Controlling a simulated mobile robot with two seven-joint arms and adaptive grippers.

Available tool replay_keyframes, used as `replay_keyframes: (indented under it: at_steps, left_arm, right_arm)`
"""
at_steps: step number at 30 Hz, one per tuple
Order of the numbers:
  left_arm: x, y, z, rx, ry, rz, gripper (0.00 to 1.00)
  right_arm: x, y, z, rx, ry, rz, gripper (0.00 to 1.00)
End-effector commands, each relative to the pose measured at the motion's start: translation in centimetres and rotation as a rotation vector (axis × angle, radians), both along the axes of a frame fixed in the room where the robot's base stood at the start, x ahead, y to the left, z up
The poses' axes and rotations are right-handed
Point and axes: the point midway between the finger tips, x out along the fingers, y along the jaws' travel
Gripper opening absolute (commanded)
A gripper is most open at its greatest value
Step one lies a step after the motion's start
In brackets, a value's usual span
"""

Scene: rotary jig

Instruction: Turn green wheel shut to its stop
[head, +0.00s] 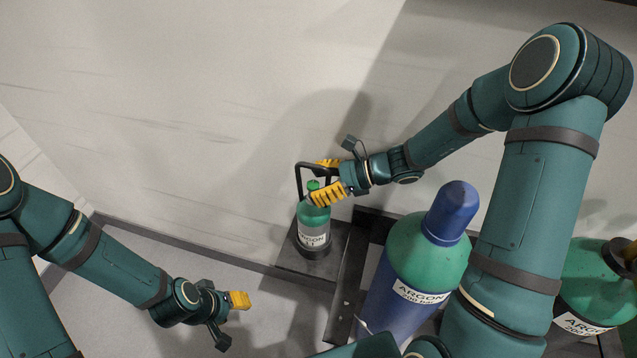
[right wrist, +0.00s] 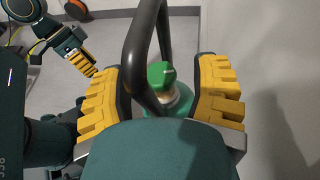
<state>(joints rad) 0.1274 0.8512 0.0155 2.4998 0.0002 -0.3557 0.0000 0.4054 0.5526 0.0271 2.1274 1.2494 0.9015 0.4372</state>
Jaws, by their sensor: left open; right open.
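The green wheel (head: 313,185) sits on top of a small green and grey argon cylinder (head: 313,225), under a black hoop-shaped guard (head: 299,180). It also shows in the right wrist view (right wrist: 161,74), partly hidden by the guard (right wrist: 140,60). My right gripper (head: 322,180) is open at the wheel, its yellow fingers on either side of the guard and wheel. In the right wrist view the fingers (right wrist: 160,96) stand apart, with gaps visible; I see no clear contact. My left gripper (head: 240,300) is open and empty, low over the floor at the left.
A large blue and green argon cylinder (head: 419,258) with a blue cap stands right of the small one, beside a dark frame (head: 347,285). Another green cylinder (head: 590,280) stands at the far right. A pale wall is behind. The floor at lower left is clear.

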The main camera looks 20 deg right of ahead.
Motion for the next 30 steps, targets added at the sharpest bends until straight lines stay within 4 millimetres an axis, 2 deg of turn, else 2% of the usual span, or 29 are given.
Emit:
replay_keyframes:
  at_steps: [4, 5, 9, 10, 22, 30]
  left_arm:
    - [0.0, 0.0, 0.0, 0.000, 0.000, 0.000, 0.47]
    - [0.0, 0.0, 0.0, 0.000, 0.000, 0.000, 0.47]
    - [0.0, 0.0, 0.0, 0.000, 0.000, 0.000, 0.47]
    - [0.0, 0.0, 0.0, 0.000, 0.000, 0.000, 0.47]
    - [0.0, 0.0, -0.2, 0.000, 0.000, 0.000, 0.47]
    - [0.3, 0.0, -1.9, 0.001, -0.008, 0.002, 0.47]
  right_arm:
    - [0.0, 0.0, 0.0, 0.000, 0.000, 0.000, 0.61]
    - [0.0, 0.0, 0.0, 0.000, 0.000, 0.000, 0.56]
    - [0.0, 0.0, 0.0, 0.000, 0.000, 0.000, 0.07]
    - [0.0, 0.0, 0.0, 0.000, 0.000, 0.000, 0.00]
    - [0.0, 0.0, 0.0, 0.001, 0.000, -0.011, 0.00]
    - [-0.2, 0.2, -0.1, 0.003, 0.000, -0.162, 0.00]
